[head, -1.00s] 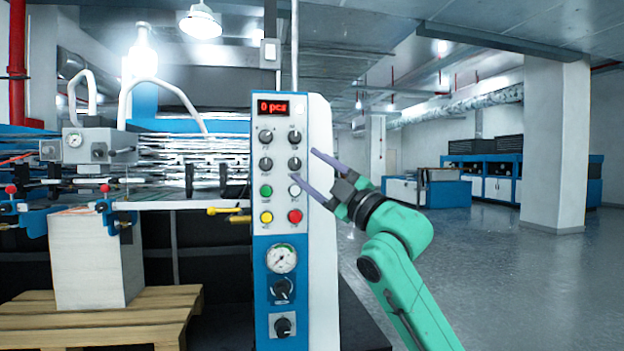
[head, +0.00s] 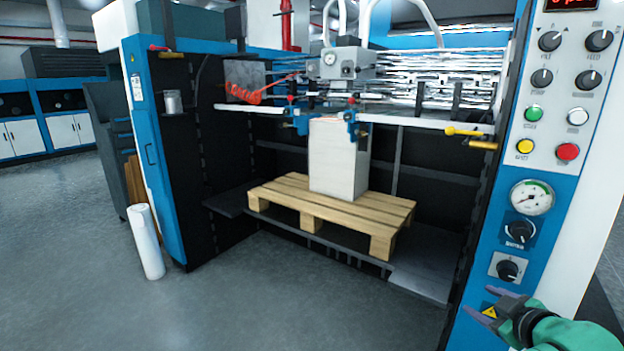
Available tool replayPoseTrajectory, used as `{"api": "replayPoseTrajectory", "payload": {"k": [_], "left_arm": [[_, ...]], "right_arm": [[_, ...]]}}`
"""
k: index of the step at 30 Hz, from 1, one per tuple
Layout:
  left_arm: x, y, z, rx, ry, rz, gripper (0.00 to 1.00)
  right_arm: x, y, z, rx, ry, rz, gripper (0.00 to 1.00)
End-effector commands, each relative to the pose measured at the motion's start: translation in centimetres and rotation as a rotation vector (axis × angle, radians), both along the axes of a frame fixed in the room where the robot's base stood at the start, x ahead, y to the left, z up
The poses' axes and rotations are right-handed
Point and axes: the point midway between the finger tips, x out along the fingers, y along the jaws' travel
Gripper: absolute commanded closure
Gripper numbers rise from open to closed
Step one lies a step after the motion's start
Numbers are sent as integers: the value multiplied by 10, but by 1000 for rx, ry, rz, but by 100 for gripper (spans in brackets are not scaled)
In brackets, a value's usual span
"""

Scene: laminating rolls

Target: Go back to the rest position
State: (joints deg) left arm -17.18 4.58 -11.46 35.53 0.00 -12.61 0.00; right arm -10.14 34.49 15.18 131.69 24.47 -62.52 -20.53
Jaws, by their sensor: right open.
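My right gripper (head: 490,302) is at the lower right of the head view, with its grey-purple fingers apart and nothing between them. It is in front of the lower part of the blue and white control panel (head: 532,268), below the black knobs and near a yellow warning sticker. I cannot tell whether it touches the panel. Part of my green right arm shows behind the fingers. My left gripper is not in view.
A laminating machine (head: 160,150) fills the middle. A wooden pallet (head: 290,205) inside it bears a white paper stack (head: 338,165). A white roll (head: 146,242) stands upright on the floor at the left. The grey floor (head: 240,310) in front is clear.

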Motion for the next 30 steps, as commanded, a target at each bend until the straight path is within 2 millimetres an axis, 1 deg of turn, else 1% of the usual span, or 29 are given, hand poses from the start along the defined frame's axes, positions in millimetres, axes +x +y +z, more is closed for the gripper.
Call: {"api": "replayPoseTrajectory", "payload": {"k": [1,3,5,6,8,9,11,12,16,17,18,20,23,24,26,27,29,30], "left_arm": [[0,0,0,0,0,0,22],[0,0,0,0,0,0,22],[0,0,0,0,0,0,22],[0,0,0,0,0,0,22],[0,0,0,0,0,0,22],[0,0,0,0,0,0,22],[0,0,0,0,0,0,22],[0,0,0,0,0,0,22],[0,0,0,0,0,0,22],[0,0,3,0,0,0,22],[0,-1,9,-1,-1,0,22],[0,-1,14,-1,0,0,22],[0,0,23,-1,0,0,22],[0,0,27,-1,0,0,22],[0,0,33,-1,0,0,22],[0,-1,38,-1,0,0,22],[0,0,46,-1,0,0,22],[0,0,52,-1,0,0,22]], "right_arm": [[-16,17,-38,53,93,-18,34],[-41,38,-82,115,216,-56,34],[-62,55,-112,160,307,-88,34],[-77,65,-128,188,361,-110,34],[-98,80,-148,225,437,-143,34],[-112,90,-159,249,485,-166,34],[-133,103,-174,284,552,-201,34],[-148,113,-182,307,597,-226,34],[-194,141,-202,378,736,-313,34],[-199,144,-206,382,757,-328,34],[-193,142,-218,372,760,-326,34],[-188,142,-236,367,768,-326,34],[-186,143,-269,362,786,-325,34],[-187,143,-282,360,792,-325,34],[-190,143,-304,357,805,-325,34],[-193,143,-319,355,812,-325,34],[-201,142,-343,350,828,-325,34],[-210,141,-361,346,840,-326,34]]}}
